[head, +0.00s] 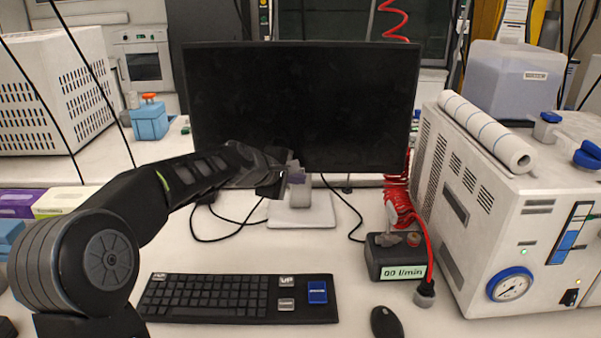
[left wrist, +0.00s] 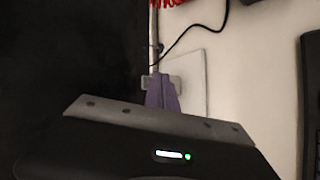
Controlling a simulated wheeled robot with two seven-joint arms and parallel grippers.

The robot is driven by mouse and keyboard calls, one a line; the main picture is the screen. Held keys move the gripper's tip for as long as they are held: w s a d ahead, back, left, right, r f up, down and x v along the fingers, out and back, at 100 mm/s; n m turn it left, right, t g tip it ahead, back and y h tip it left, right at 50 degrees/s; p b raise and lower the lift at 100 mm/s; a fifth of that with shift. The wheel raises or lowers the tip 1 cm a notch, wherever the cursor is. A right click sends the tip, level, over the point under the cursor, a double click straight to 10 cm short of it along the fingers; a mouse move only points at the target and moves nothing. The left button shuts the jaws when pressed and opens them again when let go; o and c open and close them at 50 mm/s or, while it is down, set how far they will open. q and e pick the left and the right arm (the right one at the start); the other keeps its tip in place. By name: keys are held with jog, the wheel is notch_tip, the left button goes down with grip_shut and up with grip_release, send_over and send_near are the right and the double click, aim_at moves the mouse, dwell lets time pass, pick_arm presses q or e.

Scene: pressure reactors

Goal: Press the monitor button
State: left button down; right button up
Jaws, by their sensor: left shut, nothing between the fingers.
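The monitor (head: 300,100) stands upright at the back of the bench with a dark screen. Its pale stand base (head: 303,215) rests on the bench below. In the left wrist view the dark screen (left wrist: 60,60) fills the left side. My left gripper (head: 296,174), with purple fingertips, is shut and empty at the lower edge of the monitor, in front of its stand. The fingers also show in the left wrist view (left wrist: 162,92). I cannot make out the monitor button, nor whether the fingertips touch the monitor. My right gripper is in neither view.
A black keyboard (head: 215,298) and a mouse (head: 386,322) lie at the front. A flow meter box (head: 385,262) with a red hose stands to the right, beside a large white instrument (head: 500,220). Cables run around the stand. Bare bench lies between keyboard and stand.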

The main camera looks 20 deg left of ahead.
pick_arm(q)
jog(key=s, duration=0.1)
jog(key=s+d, duration=0.1)
jog(key=s, duration=0.1)
jog(key=s+d, duration=0.1)
jog(key=shift+s, duration=0.25)
dwell(0.3)
dwell(0.7)
